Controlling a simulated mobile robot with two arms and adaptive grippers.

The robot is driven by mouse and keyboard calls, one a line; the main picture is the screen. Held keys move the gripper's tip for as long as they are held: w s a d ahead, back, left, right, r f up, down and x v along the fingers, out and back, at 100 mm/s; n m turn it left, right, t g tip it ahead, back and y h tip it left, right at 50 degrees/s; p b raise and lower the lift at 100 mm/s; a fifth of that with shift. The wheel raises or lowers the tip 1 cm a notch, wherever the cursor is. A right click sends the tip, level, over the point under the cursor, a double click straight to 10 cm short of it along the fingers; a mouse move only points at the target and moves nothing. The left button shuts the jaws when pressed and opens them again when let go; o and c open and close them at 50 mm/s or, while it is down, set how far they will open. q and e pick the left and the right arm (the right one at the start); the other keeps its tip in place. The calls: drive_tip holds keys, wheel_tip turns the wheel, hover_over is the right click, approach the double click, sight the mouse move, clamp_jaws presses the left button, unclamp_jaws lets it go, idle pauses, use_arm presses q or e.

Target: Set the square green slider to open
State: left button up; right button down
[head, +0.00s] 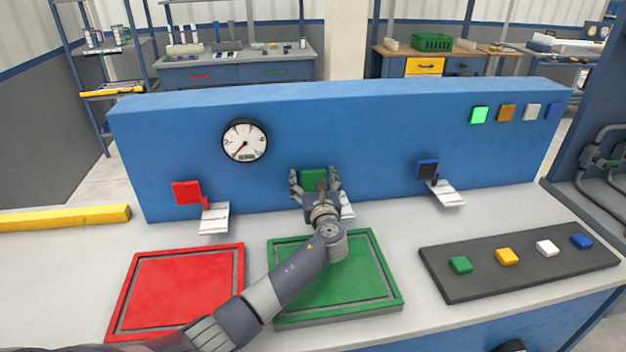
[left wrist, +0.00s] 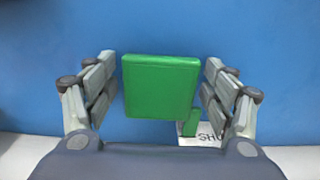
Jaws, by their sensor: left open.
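The square green slider (head: 313,179) is on the front of the blue panel, in the middle of the head view. In the left wrist view the green slider (left wrist: 160,86) sits between the fingers, with a gap on each side. My left gripper (head: 315,182) is open around the slider, and its fingers do not visibly touch it. The rest of the label is hidden by my gripper. My right gripper is in neither view.
A red slider (head: 186,192) and a dark blue slider (head: 427,169) flank the green one. A gauge (head: 245,142) is above left. Red (head: 180,290) and green (head: 385,285) pads and a dark button tray (head: 480,285) lie on the bench.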

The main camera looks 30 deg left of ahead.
use_arm(q)
drive_tip(key=c, duration=1.5)
drive_tip(key=shift+s+d+r+p, duration=0.1)
drive_tip(key=shift+s+d+p, duration=0.15)
drive_tip(key=shift+p, duration=0.15)
drive_tip(key=p+v, duration=0.1)
drive_tip(key=v, duration=0.1)
drive_tip(key=p+v, duration=0.2)
drive_tip(key=v, duration=0.1)
drive_tip(key=p+v, duration=0.1)
drive_tip(key=v, duration=0.1)
drive_tip(key=shift+s+d+f+p, duration=0.2)
drive_tip(key=shift+s+f+p, duration=0.05)
drive_tip(key=shift+f+p, duration=0.05)
drive_tip(key=o, duration=1.5)
drive_tip(key=shift+s+r, duration=0.15)
drive_tip(key=shift+r, duration=0.05)
drive_tip(key=shift+d, duration=0.1)
